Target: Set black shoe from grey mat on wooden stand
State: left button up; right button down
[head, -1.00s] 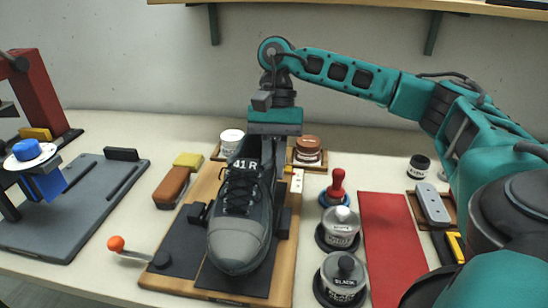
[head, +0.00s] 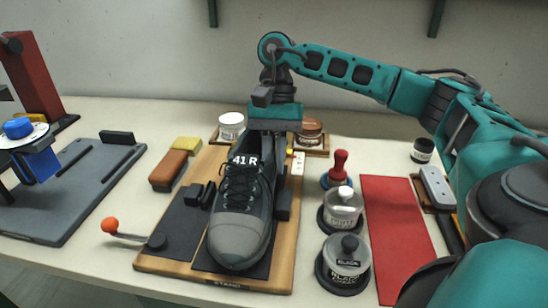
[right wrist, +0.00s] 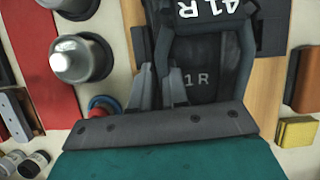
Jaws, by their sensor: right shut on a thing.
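The black shoe (head: 240,235), with a grey toe cap and a "41 R" label at its collar, is over the wooden stand (head: 285,262), toe toward me. Its sole is at the dark pad (head: 203,258) on the stand; I cannot tell whether it fully rests there. My right gripper (head: 272,138) is above the heel end, shut on the shoe. In the right wrist view the shoe's heel (right wrist: 210,85) is by the gripper fingers (right wrist: 160,88). My left gripper is not in view. A grey mat-like board (head: 50,212) lies at the left, with no shoe on it.
Two lidded pots (head: 343,262) and a red-handled tool (head: 339,170) stand close right of the stand. An orange-knobbed lever (head: 110,225) sticks out left. A brush (head: 168,170) and jars (head: 231,125) are behind. The red mat (head: 395,230) is bare.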

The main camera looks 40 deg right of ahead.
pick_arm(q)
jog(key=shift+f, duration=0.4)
pick_arm(e)
jog(key=shift+f, duration=0.3)
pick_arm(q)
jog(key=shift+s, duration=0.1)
pick_arm(e)
jog(key=c, duration=1.1)
grip_release()
jog(key=shift+o, duration=0.2)
jog(key=p+v, duration=0.3)
jog(key=v, duration=0.8)
jog(key=shift+r+p, duration=0.3)
jog(key=shift+d+r, duration=0.1)
jog(key=shift+r, duration=0.25)
pick_arm(q)
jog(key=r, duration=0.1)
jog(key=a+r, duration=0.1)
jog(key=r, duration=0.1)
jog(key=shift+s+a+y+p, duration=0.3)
jog(key=shift+p, duration=0.1)
pick_arm(e)
jog(key=shift+w+d+r, duration=0.15)
jog(key=shift+w+r, duration=0.05)
jog(key=shift+r, duration=0.05)
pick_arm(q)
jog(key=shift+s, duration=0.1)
